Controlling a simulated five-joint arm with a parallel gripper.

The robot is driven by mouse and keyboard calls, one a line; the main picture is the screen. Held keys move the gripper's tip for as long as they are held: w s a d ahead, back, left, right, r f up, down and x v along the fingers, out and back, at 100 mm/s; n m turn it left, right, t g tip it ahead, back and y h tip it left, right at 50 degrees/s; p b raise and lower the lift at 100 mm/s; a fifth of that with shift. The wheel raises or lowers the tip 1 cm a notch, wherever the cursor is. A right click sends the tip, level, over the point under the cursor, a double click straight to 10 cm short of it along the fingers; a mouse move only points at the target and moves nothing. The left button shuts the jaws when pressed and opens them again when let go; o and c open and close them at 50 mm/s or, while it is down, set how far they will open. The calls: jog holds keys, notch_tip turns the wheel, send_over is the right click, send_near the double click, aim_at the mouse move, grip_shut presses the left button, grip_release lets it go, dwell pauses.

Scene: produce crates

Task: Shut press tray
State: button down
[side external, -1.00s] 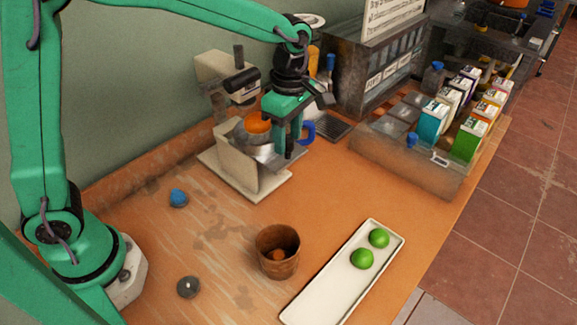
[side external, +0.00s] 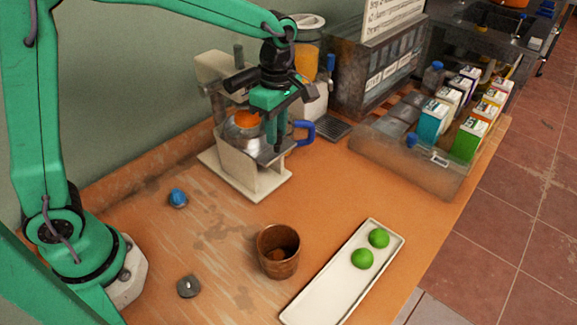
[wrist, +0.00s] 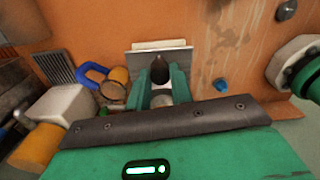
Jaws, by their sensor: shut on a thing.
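The cream press (side external: 262,182) stands against the wall. Its metal tray (side external: 240,137) sits under the press head, with an orange fruit (side external: 247,118) on top. My gripper (side external: 274,148) points down at the tray's front side, and its two green fingers are closed on a dark rounded piece, which looks like the tray's handle. In the wrist view the fingers (wrist: 160,80) flank this dark handle (wrist: 160,66), with the pale base of the press (wrist: 160,46) beyond. The grip itself is partly hidden by the fingers in the side view.
A brown cup (side external: 278,262) and a white tray (side external: 318,302) with two limes (side external: 370,248) are in front. A blue-topped item (side external: 177,198) lies left. The counter between cup and press is clear.

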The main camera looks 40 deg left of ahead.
jog(key=shift+a, duration=0.4)
jog(key=c, duration=1.2)
grip_release()
jog(key=shift+d, duration=0.1)
jog(key=shift+c, duration=0.2)
jog(key=shift+w+r, duration=0.15)
jog(key=shift+r, duration=3.8)
